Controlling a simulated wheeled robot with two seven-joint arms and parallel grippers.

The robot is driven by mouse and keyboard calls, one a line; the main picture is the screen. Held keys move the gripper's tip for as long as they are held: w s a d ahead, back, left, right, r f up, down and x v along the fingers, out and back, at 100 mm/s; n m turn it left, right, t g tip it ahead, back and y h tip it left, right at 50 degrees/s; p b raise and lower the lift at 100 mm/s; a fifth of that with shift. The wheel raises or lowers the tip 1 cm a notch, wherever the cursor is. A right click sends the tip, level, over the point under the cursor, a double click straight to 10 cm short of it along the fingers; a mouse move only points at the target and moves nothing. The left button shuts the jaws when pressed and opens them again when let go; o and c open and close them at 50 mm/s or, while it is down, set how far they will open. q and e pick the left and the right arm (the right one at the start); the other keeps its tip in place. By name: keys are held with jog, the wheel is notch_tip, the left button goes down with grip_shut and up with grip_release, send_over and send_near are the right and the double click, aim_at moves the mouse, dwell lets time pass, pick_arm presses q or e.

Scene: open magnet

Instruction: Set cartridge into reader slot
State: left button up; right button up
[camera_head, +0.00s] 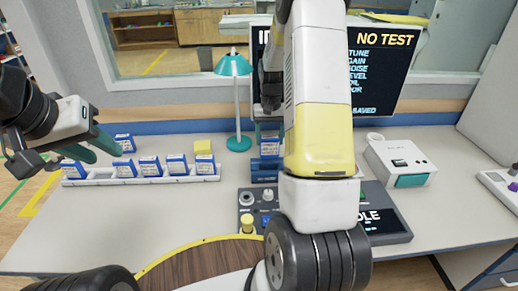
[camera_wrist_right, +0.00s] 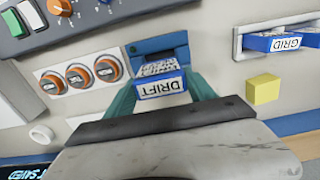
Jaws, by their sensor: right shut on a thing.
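A blue cartridge (camera_wrist_right: 162,86) labelled DRIFT is between the teal fingers of my right gripper (camera_wrist_right: 163,92) in the right wrist view. The gripper is shut on it. The cartridge is at the mouth of a blue reader slot (camera_wrist_right: 158,46); how deep it sits I cannot tell. In the head view the cartridge (camera_head: 270,142) shows above the blue reader (camera_head: 266,171), and my right arm hides much of that area. My left gripper (camera_head: 92,148) is open and empty above the left end of the cartridge rack.
A white rack (camera_head: 95,180) holds several blue cartridges. A yellow cube (camera_head: 203,147) is behind it, and a teal lamp (camera_head: 239,142) stands near the reader. A knob panel (camera_head: 247,199) is in front. A white device (camera_head: 400,160) stands at right. The left front table is clear.

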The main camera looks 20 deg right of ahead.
aim_at(269, 155)
notch_tip(269, 155, down, 8)
jog(key=shift+r, duration=0.15)
dwell(0.4)
jog(key=o, duration=1.4)
jog(key=shift+o, duration=0.2)
